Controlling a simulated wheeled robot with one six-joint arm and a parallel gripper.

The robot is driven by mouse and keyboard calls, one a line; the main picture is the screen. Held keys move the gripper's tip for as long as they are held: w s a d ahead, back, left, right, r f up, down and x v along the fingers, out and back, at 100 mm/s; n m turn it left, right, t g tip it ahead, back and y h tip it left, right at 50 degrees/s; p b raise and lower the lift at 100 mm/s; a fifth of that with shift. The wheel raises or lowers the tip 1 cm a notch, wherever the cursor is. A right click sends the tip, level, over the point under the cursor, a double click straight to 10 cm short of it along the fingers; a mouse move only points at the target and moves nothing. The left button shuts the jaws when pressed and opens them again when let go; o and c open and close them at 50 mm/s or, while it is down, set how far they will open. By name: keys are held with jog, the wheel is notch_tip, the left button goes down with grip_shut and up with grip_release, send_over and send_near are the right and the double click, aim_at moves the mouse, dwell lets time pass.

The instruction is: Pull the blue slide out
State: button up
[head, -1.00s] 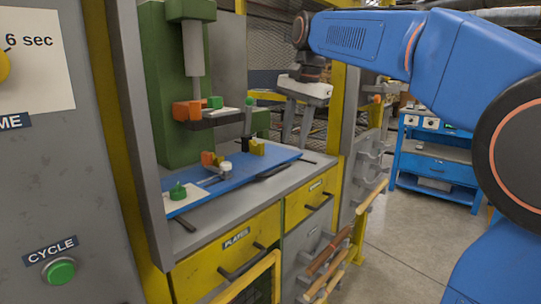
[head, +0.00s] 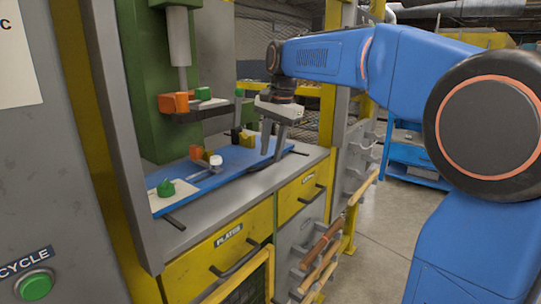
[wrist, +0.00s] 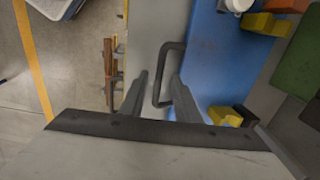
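The blue slide (head: 232,161) is a long flat blue plate lying on the grey bench top. It also shows in the wrist view (wrist: 215,60). Its dark loop handle (wrist: 161,80) sticks out from its front edge over the bench. My gripper (head: 273,156) is over the bench's front part near the handle, pointing down. In the wrist view my gripper (wrist: 160,78) is open, with one finger on each side of the handle's bar. Neither finger is seen closed on it. Whether the fingertips are level with the handle I cannot tell.
A green press column (head: 155,85) with an orange block (head: 174,103) stands over the slide. A white plate with a green knob (head: 166,188) lies at the slide's left end. Yellow drawers (head: 215,262) are below the bench. Wooden handles (head: 322,243) hang at the right.

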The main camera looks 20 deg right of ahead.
jog(key=shift+w+a+f, duration=0.1)
jog(key=shift+w+f, duration=0.05)
jog(key=shift+f, duration=0.75)
grip_shut()
jog(key=s+d, duration=0.7)
jog(key=s, duration=0.3)
jog(key=s+d, duration=0.7)
jog(key=s, duration=0.3)
jog(key=shift+s+d, duration=0.25)
jog(key=shift+d, duration=0.15)
